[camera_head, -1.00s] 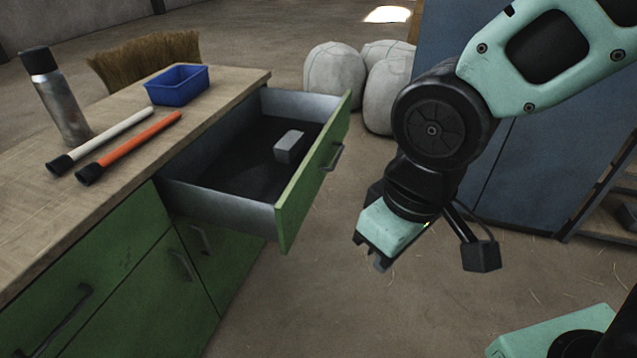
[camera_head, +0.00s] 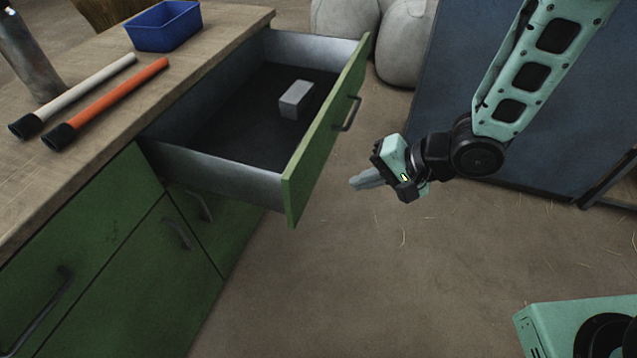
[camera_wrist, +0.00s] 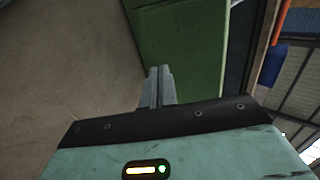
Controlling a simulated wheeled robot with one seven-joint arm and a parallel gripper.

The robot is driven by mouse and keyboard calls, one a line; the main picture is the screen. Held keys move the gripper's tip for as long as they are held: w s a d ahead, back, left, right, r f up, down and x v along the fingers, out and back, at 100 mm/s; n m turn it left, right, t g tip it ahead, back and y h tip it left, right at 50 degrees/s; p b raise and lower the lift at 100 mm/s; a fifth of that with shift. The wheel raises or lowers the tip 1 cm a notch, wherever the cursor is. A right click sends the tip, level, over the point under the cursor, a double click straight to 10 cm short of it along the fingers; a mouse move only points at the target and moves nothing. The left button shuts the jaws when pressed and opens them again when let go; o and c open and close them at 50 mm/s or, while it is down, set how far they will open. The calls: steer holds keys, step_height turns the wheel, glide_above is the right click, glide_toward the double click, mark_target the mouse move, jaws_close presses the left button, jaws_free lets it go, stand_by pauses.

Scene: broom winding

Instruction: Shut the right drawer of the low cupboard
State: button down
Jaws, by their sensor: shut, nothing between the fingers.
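The right drawer (camera_head: 318,135) of the low cupboard (camera_head: 110,235) is pulled well out. It has a green front with a dark bar handle (camera_head: 350,114) and grey inner walls. A small grey block (camera_head: 296,99) lies inside it. My gripper (camera_head: 356,183) is shut and empty. It is in front of the drawer, to the right of its green front, with a visible gap in the head view. Its fingers point left towards the drawer side. In the wrist view the shut fingers (camera_wrist: 158,78) show against a green panel (camera_wrist: 182,45).
On the worktop are a blue bin (camera_head: 164,28), an orange-handled tube (camera_head: 110,100), a white tube (camera_head: 80,92) and a metal bottle (camera_head: 28,58). Pale sacks (camera_head: 405,45) and a blue panel (camera_head: 550,110) stand behind. The floor in front of the drawer is clear.

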mark_target(303, 190)
steer(key=x, duration=0.3)
steer(key=a+r+x, duration=0.1)
steer(key=x, duration=0.5)
steer(key=shift+w+a, duration=0.35)
steer(key=shift+a, duration=0.1)
steer(key=shift+w+a, duration=0.15)
steer(key=shift+a, duration=0.25)
steer(key=shift+a+r, duration=0.1)
